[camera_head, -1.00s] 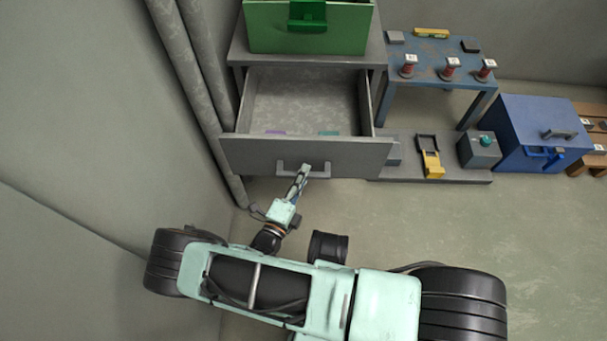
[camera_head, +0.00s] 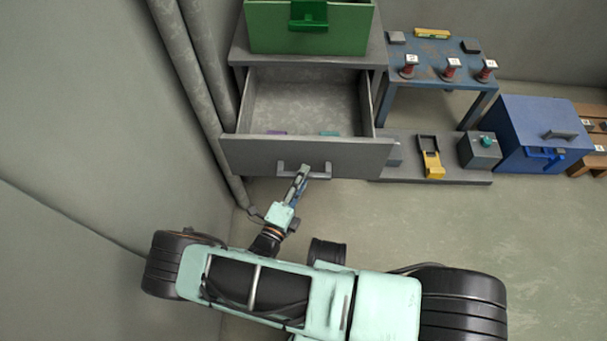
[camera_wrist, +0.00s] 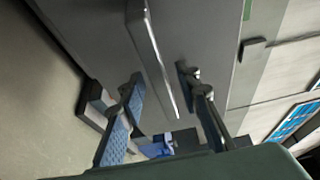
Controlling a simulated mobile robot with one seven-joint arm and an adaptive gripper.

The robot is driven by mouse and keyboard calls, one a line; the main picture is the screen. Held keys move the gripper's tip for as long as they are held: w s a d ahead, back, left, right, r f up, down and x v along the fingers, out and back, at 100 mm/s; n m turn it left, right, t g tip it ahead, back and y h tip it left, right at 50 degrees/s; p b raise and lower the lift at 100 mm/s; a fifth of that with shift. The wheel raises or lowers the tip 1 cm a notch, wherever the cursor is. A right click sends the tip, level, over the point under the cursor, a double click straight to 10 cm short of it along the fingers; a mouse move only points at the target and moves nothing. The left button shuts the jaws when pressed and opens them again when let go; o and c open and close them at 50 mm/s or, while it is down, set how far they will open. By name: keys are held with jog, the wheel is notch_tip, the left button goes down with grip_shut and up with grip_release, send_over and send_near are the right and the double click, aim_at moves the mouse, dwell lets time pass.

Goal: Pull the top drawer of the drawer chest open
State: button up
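The top drawer (camera_head: 245,155) of the grey drawer chest (camera_head: 238,52) stands pulled well out, with its inside in view. A purple item (camera_head: 277,133) and a teal item (camera_head: 329,134) show inside behind its front panel. Its grey bar handle (camera_head: 318,176) is on the front. My gripper (camera_head: 302,174) is at this handle. In the wrist view, my gripper (camera_wrist: 160,76) has its two blue-padded fingers spread apart, with the handle (camera_wrist: 152,52) between them. Gaps show on both sides, so the fingers do not clamp it.
A green box (camera_head: 345,30) with a handle stands on the chest. To the right are a blue table (camera_head: 440,72) with red-handled pieces, a low grey platform (camera_head: 400,174) and a blue chest (camera_head: 520,120). Pipes (camera_head: 190,80) run along the left wall. Floor (camera_head: 540,240) is clear at right.

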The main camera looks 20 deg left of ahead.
jog(key=s+a, duration=0.1)
jog(key=s, duration=0.5)
jog(key=shift+s, duration=0.25)
